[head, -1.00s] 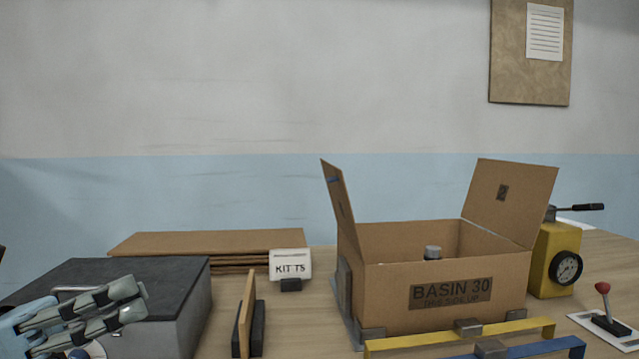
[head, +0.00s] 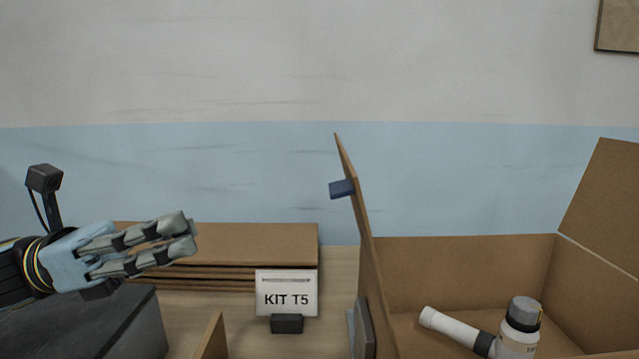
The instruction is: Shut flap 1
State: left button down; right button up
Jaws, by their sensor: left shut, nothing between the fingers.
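The open cardboard box (head: 462,252) stands at the right in the head view. Its left flap (head: 357,195) stands nearly upright, leaning a little outward, with a blue tab (head: 342,188) on its outer face. Its right flap (head: 607,205) also stands open, leaning outward and cut by the picture edge. No number is readable on either flap, so I cannot tell which is flap 1. My left gripper (head: 190,237) is shut and empty, pointing right. It is well left of the left flap and apart from it. My right gripper is not in view.
Inside the box lie a white tube (head: 452,328) and a white bottle with a grey cap (head: 523,315). A KIT T5 card (head: 287,291) stands between my left gripper and the box. Flat cardboard sheets (head: 255,242) lie behind. A dark-topped case (head: 95,325) is at lower left.

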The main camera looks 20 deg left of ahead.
pick_arm(q)
jog(key=p+x, duration=0.5)
jog(key=x, duration=0.9)
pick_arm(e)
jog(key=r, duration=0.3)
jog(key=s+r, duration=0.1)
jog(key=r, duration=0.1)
pick_arm(q)
jog(key=shift+s, duration=0.1)
jog(key=shift+r, duration=0.1)
